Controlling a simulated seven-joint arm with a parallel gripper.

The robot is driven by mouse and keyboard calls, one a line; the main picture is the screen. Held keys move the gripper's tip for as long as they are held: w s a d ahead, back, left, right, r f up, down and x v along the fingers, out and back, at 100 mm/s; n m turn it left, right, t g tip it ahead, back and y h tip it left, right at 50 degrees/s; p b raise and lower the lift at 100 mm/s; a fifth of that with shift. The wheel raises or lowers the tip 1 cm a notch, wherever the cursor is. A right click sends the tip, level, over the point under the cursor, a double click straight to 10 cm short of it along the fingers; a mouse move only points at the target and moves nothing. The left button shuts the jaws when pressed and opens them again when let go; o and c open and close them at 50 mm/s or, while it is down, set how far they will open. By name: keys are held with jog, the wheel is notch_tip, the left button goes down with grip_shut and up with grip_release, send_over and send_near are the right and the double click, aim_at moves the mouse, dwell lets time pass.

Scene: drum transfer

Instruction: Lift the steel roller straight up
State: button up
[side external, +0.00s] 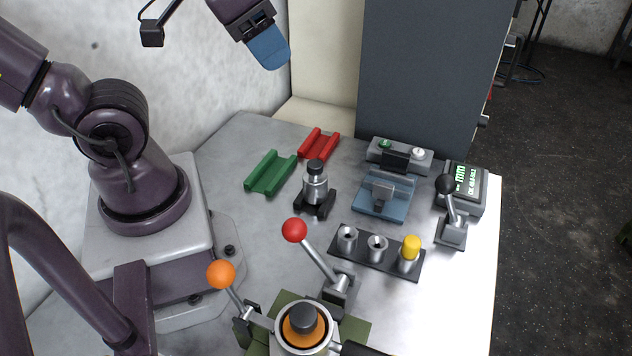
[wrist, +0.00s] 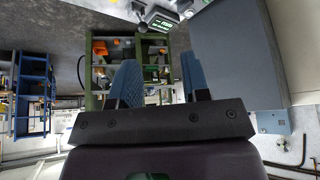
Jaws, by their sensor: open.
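An upright steel roller (side external: 315,189) with a black knob on top stands in a small black holder (side external: 309,207) near the middle of the grey table. My gripper (side external: 270,50) is high above the back of the table, up and left of the roller and well apart from it. In the wrist view my gripper (wrist: 160,78) shows two blue fingers spread apart with nothing between them. The roller cannot be made out in the wrist view.
Green (side external: 270,174) and red (side external: 319,146) cradles lie behind the roller to the left. A blue fixture (side external: 384,198) stands right of it. A red-knobbed lever (side external: 316,259) and a socket block (side external: 419,262) are in front. A dark grey panel (side external: 428,75) rises behind.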

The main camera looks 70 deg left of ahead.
jog(key=o, duration=0.4)
jog(key=n+g, duration=0.6)
jog(key=n, duration=1.2)
send_over(315, 163)
notch_tip(315, 163, down, 15)
jog(key=f, duration=0.7)
jog(key=shift+a+f, duration=0.2)
jog(key=shift+d+f, duration=0.2)
jog(key=shift+f, duration=2.4)
